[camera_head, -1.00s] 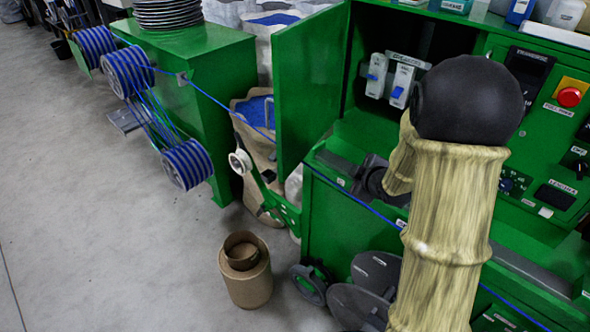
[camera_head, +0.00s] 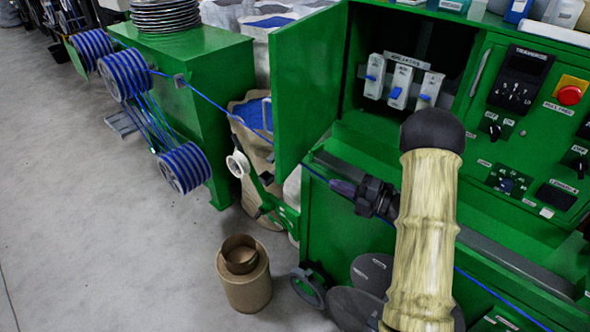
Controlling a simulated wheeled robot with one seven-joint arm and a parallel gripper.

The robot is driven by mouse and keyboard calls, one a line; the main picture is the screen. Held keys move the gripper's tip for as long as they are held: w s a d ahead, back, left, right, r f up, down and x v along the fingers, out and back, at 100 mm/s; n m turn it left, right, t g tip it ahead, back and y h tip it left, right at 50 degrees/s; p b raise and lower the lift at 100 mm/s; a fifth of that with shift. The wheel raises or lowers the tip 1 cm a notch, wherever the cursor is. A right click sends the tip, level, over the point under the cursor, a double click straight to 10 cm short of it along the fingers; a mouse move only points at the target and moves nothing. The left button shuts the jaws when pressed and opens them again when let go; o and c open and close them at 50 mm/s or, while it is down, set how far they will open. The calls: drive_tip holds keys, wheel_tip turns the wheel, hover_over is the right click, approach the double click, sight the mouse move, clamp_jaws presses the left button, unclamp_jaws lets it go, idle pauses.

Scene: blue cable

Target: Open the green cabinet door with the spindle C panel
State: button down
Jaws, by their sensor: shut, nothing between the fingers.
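The green cabinet door (camera_head: 308,85) stands swung out on the left of the cabinet opening. Behind it the dark compartment shows several white breaker switches with blue levers, one of them the breaker (camera_head: 401,87) in the middle. I cannot read a spindle C label. My gripper (camera_head: 344,188) is small and dark, below the door's lower edge, in front of the ledge. It points left, is shut and holds nothing. It looks apart from the door. My tan arm hides part of the machine front.
A control panel with a red emergency button (camera_head: 569,95) is at the right. A blue cable runs past my gripper from the spools (camera_head: 185,167) at the left. A brown cardboard tube (camera_head: 246,285) stands on the floor.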

sight(284, 166)
drive_tip(key=p+x, duration=0.6)
drive_tip(key=x, duration=0.7)
drive_tip(key=shift+w+a+r+p, duration=0.1)
drive_tip(key=shift+a+r+p, duration=0.05)
drive_tip(key=shift+p, duration=0.25)
drive_tip(key=shift+w+a, duration=0.2)
drive_tip(key=shift+a, duration=0.05)
drive_tip(key=shift+a, duration=0.1)
